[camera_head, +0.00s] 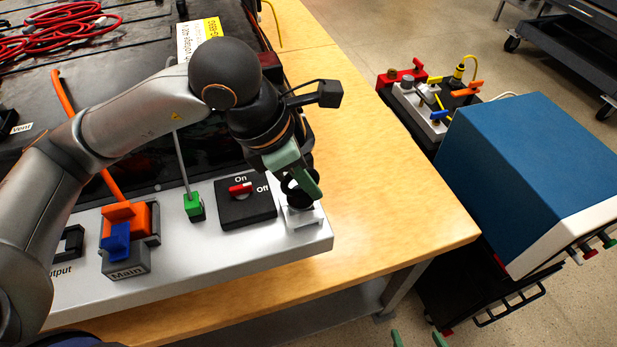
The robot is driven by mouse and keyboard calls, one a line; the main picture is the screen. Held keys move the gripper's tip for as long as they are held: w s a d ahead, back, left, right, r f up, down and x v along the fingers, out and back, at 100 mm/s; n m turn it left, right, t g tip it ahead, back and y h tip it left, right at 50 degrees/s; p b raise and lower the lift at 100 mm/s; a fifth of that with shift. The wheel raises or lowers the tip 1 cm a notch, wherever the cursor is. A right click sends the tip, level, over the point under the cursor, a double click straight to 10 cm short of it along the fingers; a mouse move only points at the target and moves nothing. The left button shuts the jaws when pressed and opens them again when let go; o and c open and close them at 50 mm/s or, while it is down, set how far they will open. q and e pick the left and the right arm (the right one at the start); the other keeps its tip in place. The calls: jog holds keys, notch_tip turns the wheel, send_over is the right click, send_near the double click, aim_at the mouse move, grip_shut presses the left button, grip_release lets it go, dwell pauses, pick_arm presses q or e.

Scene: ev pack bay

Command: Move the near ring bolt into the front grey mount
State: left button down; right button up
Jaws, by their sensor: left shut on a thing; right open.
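My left gripper (307,177) has green fingers and is shut on the black ring bolt (296,196), at the right end of the pale grey front panel. The ring bolt is partly hidden by the fingers. It is directly over a small light grey mount (304,217) at the panel's front right corner. I cannot tell whether its lower end sits in the mount or just above it. My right gripper (418,340) shows only as two green fingertips, spread apart, at the bottom edge.
Left of the mount are an On/Off switch (247,201), a green plug (194,206) and an orange connector (126,221). The wooden table (390,220) is bare to the right. A blue box (535,150) stands on a cart beyond it.

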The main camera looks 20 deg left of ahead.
pick_arm(q)
jog(key=shift+f+b, duration=0.95)
jog(key=shift+b, duration=0.25)
pick_arm(e)
jog(key=shift+f, duration=1.25)
pick_arm(q)
jog(key=c, duration=0.8)
grip_release()
pick_arm(e)
jog(key=shift+s, duration=0.1)
pick_arm(q)
jog(key=shift+a+r, duration=0.1)
jog(key=shift+r, duration=0.4)
jog(key=v, duration=1.1)
jog(key=shift+r+p, duration=0.25)
jog(key=shift+p, duration=0.1)
pick_arm(e)
jog(key=shift+w+a+r, duration=0.25)
jog(key=shift+a+r, duration=0.05)
jog(key=shift+r, duration=0.15)
jog(key=shift+w+a+r, duration=0.2)
jog(key=shift+a+r, duration=0.05)
jog(key=shift+r, duration=0.2)
